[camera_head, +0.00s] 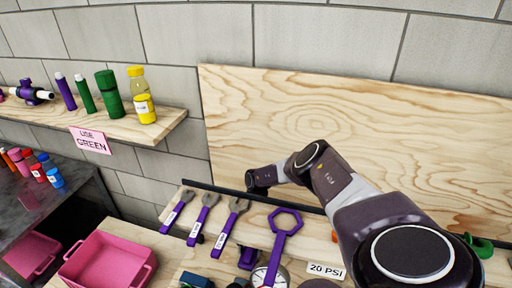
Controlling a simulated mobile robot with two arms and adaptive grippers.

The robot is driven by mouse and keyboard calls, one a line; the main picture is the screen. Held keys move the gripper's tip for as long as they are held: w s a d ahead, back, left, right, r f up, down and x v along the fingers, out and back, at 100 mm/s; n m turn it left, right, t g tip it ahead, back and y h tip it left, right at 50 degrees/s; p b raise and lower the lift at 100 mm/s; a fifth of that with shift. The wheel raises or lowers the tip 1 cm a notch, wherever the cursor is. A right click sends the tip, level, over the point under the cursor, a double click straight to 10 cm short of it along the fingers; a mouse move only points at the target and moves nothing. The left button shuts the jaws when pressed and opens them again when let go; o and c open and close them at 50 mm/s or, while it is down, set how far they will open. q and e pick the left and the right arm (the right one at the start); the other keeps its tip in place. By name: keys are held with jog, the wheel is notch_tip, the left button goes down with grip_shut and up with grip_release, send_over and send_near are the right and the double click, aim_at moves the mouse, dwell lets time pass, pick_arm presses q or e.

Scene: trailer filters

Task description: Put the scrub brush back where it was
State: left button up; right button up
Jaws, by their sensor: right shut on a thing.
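My right arm comes in from the lower right and reaches across in front of the plywood board. My right gripper (257,181) is at its far left end, small and dark, above the workbench. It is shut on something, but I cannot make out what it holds. I cannot pick out the scrub brush in this view. My left gripper is not in view.
A wooden shelf (115,128) holds bottles and tubes at the left. Purple wrenches (207,215), a hex-ring wrench (284,222) and a gauge (258,275) are on the workbench. A pink bin (108,262) is at lower left. The plywood board (290,110) stands behind.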

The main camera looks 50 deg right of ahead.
jog(key=shift+w+d+f, duration=0.15)
jog(key=shift+w+f, duration=0.6)
jog(key=shift+w, duration=0.05)
jog(key=o, duration=0.8)
jog(key=shift+r, duration=0.1)
jog(key=shift+o, duration=1)
jog(key=shift+s+a+r, duration=0.15)
jog(key=shift+s+a, duration=0.05)
jog(key=shift+a, duration=0.1)
jog(key=shift+s+r, duration=0.1)
jog(key=shift+s, duration=0.05)
jog(key=shift+d, duration=0.1)
jog(key=shift+f+b, duration=0.45)
jog(key=shift+f, duration=0.1)
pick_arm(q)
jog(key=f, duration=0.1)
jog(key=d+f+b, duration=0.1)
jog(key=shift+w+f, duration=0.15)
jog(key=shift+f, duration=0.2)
pick_arm(e)
jog(key=v, duration=0.8)
jog(key=shift+a+r, duration=0.25)
jog(key=shift+a, duration=0.1)
